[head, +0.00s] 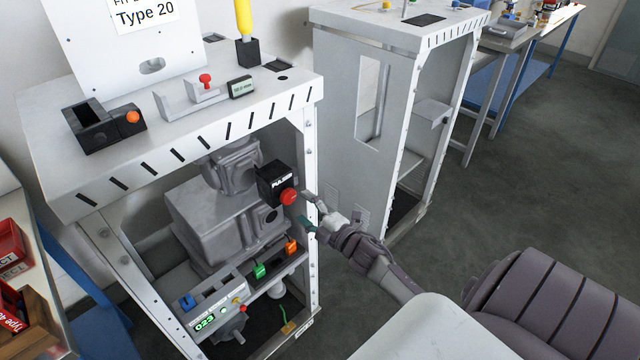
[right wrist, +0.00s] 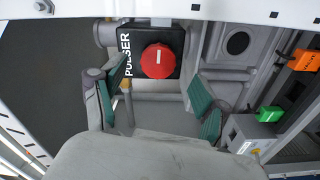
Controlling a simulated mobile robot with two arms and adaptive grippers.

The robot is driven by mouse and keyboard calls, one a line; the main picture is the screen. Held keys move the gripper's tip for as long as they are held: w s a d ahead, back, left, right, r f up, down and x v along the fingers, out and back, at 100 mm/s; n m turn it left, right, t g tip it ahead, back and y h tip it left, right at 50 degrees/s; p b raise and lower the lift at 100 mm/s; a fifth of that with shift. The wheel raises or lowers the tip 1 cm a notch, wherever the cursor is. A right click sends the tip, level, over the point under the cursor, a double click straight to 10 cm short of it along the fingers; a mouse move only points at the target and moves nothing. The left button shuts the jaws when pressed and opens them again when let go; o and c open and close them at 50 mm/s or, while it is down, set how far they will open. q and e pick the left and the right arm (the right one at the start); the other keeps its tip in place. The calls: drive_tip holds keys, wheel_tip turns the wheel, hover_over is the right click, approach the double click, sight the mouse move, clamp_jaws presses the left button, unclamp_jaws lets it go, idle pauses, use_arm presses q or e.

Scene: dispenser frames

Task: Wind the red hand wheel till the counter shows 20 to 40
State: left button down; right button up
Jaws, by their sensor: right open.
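The red hand wheel (head: 289,196) is a round red knob on the front of a black box (head: 270,182) inside the white dispenser frame. In the right wrist view the wheel (right wrist: 157,61) has a white mark and the box reads PULSER. My right gripper (head: 307,208) is open just in front of the wheel. In the right wrist view its green-padded fingers (right wrist: 160,92) stand on either side of the wheel, apart from it. The counter (head: 205,322), low in the frame, appears to show 023 in green digits. My left gripper is not in view.
White frame posts (head: 311,180) border the opening close to my right gripper. Orange (head: 291,247) and green (head: 259,271) parts sit below the black box. A second white cabinet (head: 362,100) stands to the right. The grey floor (head: 520,150) is clear there.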

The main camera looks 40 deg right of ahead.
drive_tip(key=s, duration=0.7)
drive_tip(key=shift+d, duration=0.25)
drive_tip(key=shift+w, duration=0.1)
drive_tip(key=s+a+f+m+g+h, duration=0.1)
drive_tip(key=s+f+m+g, duration=0.25)
drive_tip(key=f, duration=0.55)
drive_tip(key=s+a+f+m+g+h, duration=0.15)
drive_tip(key=s+f, duration=0.35)
drive_tip(key=f, duration=0.5)
drive_tip(key=s+a+f+m+g, duration=0.2)
drive_tip(key=s+f+m+g, duration=0.15)
drive_tip(key=f, duration=0.55)
drive_tip(key=s+a+f+m+g, duration=0.1)
drive_tip(key=s+a+f+g, duration=0.1)
drive_tip(key=s+f, duration=0.3)
drive_tip(key=s+a+f+m+g, duration=0.2)
drive_tip(key=s+a+f, duration=0.3)
drive_tip(key=s, duration=0.9)
drive_tip(key=s+a+f+m+g, duration=0.2)
drive_tip(key=s+f, duration=0.4)
drive_tip(key=s, duration=0.3)
drive_tip(key=shift+s+a+f+g+y, duration=0.25)
drive_tip(key=shift+s+a+g+y, duration=0.2)
drive_tip(key=shift+a+g, duration=0.65)
drive_tip(key=shift+d, duration=0.25)
